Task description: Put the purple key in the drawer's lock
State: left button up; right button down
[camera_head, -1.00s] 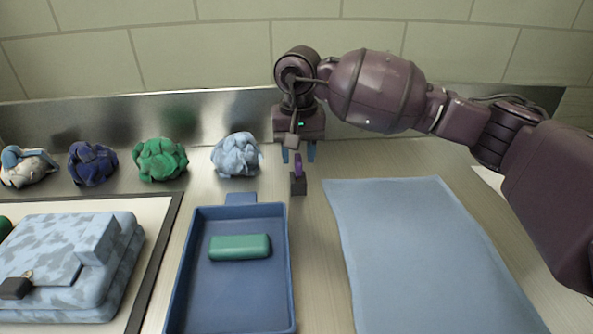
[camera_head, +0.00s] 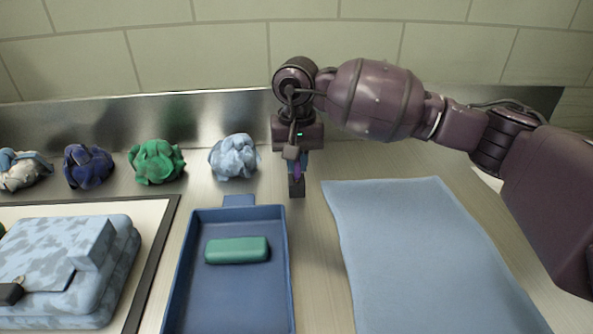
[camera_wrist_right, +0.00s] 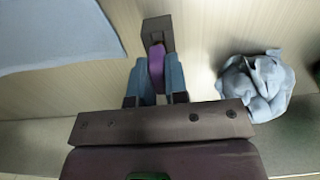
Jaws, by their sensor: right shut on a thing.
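The purple key (camera_head: 298,171) stands upright at a small dark block (camera_head: 297,188) on the counter, right of the blue tray. My right gripper (camera_head: 299,160) comes down over it from behind and is shut on the key. In the right wrist view the purple key (camera_wrist_right: 157,72) shows between the blue-grey fingers (camera_wrist_right: 156,82), with the dark block (camera_wrist_right: 157,34) just beyond the fingertips. I cannot tell how deep the key's lower end sits in the block. No drawer or drawer lock can be made out. My left gripper is not in view.
A blue tray (camera_head: 284,290) holds a green block (camera_head: 237,250). A camouflage bag (camera_head: 60,265) with a dark clasp lies on a pale board at left. Several crumpled cloths, including a light blue one (camera_head: 235,157), line the back. A blue mat (camera_head: 430,250) lies at right.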

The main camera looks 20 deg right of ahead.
jog(key=shift+r, duration=0.85)
jog(key=shift+r+p, duration=0.45)
jog(key=shift+r, duration=1.7)
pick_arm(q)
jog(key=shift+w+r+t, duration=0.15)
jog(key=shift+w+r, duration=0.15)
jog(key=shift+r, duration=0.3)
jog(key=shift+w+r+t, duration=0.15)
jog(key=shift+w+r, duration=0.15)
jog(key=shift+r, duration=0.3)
